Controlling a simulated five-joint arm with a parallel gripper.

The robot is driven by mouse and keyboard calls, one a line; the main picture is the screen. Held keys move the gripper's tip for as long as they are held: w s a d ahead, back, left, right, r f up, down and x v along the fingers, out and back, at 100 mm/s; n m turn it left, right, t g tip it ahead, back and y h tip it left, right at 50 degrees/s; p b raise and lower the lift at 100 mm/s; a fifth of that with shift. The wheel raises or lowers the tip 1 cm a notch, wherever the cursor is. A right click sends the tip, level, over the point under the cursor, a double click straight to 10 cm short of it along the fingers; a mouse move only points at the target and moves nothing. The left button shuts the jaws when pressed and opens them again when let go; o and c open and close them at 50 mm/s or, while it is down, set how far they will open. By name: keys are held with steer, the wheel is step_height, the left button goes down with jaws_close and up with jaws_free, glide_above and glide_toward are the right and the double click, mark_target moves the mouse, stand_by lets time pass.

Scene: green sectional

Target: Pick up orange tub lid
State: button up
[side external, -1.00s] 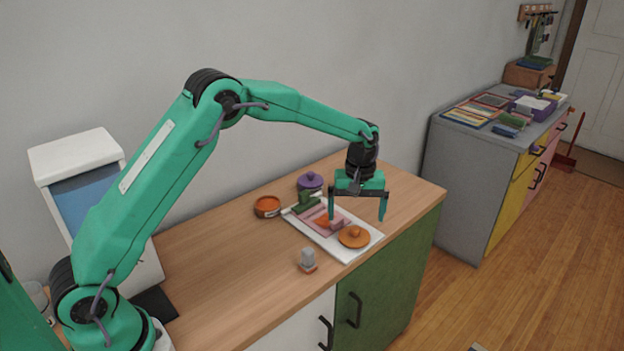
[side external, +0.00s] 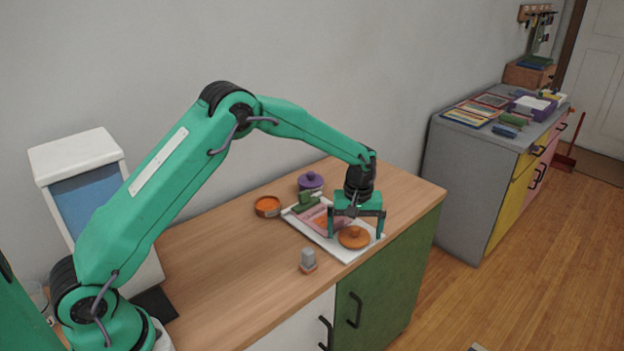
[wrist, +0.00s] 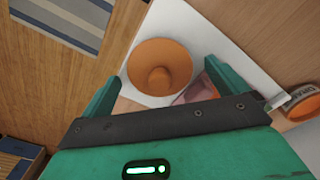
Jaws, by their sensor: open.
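The orange tub lid (side external: 354,238) is a round disc with a raised knob, lying on the front right part of a white board (side external: 345,254). It also shows in the wrist view (wrist: 160,66), with its knob toward my gripper's palm. My gripper (side external: 355,236) points down over the lid. Its two fingers are apart, one on each side of the lid. In the wrist view the fingers (wrist: 161,82) flank the lid and hold nothing. I cannot tell whether they touch it.
An orange tub (side external: 267,207) and a purple lidded pot (side external: 311,182) stand behind the board. Green and pink items (side external: 307,203) lie on the board. A small grey-topped object (side external: 308,260) stands in front. The wooden counter (side external: 230,265) is clear to the left.

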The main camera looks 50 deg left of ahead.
mark_target(356, 230)
stand_by(0.3)
steer(key=c, duration=1.1)
steer(key=shift+o, duration=0.2)
steer(key=shift+r, duration=0.2)
steer(key=shift+r, duration=0.6)
steer(key=r, duration=0.3)
steer(key=shift+s+d+r, duration=0.1)
steer(key=shift+s+d, duration=0.15)
steer(key=shift+d, duration=0.15)
steer(key=s+d+r, duration=0.6)
steer(key=d, duration=0.2)
steer(key=shift+d+r, duration=0.15)
steer(key=shift+d, duration=0.2)
steer(key=shift+a, duration=0.1)
